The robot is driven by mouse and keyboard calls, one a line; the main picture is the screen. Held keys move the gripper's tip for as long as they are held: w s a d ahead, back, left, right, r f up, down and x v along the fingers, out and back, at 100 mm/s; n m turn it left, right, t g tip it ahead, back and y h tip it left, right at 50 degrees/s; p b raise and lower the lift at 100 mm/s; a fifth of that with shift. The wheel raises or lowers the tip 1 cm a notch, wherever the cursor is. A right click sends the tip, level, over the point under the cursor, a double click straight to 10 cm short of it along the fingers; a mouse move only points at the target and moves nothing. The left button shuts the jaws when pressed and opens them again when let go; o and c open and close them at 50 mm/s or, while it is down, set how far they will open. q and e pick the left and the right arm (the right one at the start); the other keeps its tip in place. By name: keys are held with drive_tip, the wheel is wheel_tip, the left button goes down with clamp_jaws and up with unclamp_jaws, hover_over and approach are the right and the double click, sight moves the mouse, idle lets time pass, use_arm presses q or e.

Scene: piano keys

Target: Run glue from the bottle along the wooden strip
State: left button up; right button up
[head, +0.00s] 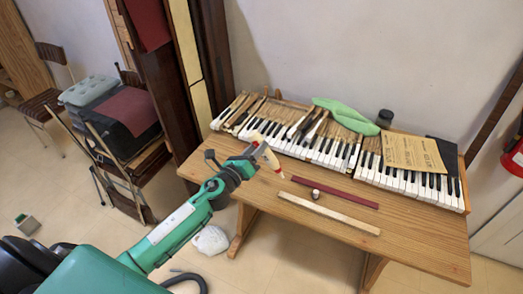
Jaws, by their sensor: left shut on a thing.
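My left gripper (257,149) is shut on a small pale glue bottle (271,157). The bottle is tilted, its red tip pointing down and to the right over the table. A pale wooden strip (329,213) lies along the front part of the table, to the right of and nearer than the bottle. The tip is apart from this strip. A dark red strip (335,193) lies behind it, roughly parallel. My right gripper is out of view.
Piano keys (320,150) fill the back of the wooden table (420,240). A green cloth (346,117), a dark jar (385,118) and a brown paper (412,152) lie there. A small round piece (316,194) sits between the strips. The table's front right is clear.

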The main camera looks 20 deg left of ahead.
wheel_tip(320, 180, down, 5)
drive_tip(key=b, duration=0.5)
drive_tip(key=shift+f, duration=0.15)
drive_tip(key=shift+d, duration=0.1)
idle(0.3)
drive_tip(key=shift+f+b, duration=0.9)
drive_tip(key=shift+b, duration=0.15)
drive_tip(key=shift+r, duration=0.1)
